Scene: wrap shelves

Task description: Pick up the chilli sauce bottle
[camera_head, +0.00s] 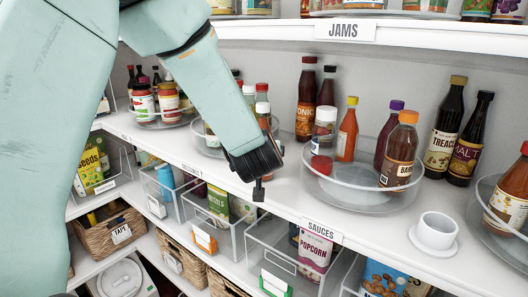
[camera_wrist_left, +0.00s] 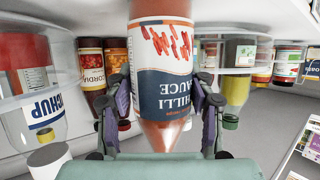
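The chilli sauce bottle (camera_wrist_left: 160,65) fills the middle of the left wrist view, upside down in that picture. It has a red-brown body and a white and dark blue label with red chillies. My left gripper (camera_wrist_left: 165,105) has one finger on each side of it, close to the bottle. Whether the pads touch it is unclear. In the head view my left gripper (camera_head: 259,182) is at the front edge of the sauces shelf, with the arm hiding what lies behind it. I cannot pick out the chilli bottle for sure there. My right gripper is not in view.
A ketchup bottle (camera_wrist_left: 35,90) stands beside the chilli bottle, with other bottles behind. A clear turntable (camera_head: 352,200) holds several sauces right of my gripper. A white cup (camera_head: 436,232) stands near the front edge. Clear bins (camera_head: 262,240) sit on the shelf below.

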